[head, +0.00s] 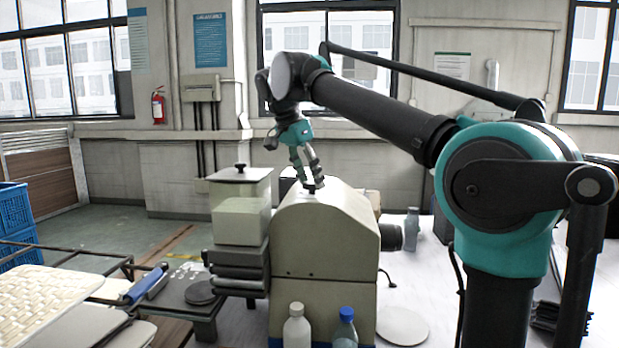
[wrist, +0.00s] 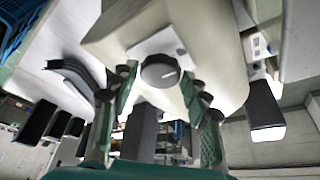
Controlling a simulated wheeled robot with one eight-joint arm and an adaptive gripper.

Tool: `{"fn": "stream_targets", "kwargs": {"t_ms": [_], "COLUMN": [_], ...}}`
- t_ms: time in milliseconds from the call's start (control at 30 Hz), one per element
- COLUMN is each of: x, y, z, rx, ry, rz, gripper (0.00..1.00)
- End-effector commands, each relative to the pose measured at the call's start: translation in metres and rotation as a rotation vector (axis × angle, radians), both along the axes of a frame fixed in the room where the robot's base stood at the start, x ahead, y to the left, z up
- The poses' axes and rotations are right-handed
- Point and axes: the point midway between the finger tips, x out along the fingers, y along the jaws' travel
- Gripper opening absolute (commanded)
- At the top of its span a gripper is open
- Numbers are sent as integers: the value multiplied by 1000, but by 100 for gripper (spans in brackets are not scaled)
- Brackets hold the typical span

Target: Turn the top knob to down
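The top knob (head: 311,189) is small and dark, on top of the beige machine (head: 325,235). My gripper (head: 313,181) points down just above the knob in the head view. In the wrist view my gripper (wrist: 158,90) is open, one green-padded finger on each side of the picture, with the knob between and just beyond the tips. No finger visibly touches the knob.
A lidded clear container (head: 241,215) with a dark lid handle stands left of the machine. A white bottle (head: 297,328) and a blue-capped bottle (head: 345,328) stand in front. A grey bottle (head: 411,228) stands to the right, near a round light disc (head: 402,325).

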Motion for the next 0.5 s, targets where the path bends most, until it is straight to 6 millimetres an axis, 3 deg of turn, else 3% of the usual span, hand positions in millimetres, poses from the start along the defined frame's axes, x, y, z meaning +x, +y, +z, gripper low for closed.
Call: {"fn": "stream_targets", "kwargs": {"t_ms": [33, 233, 500], "x": [0, 0, 0], "y": [0, 0, 0], "z": [0, 0, 0], "rx": [0, 0, 0], "ry": [0, 0, 0], "rz": [0, 0, 24], "gripper": [37, 13, 11]}}
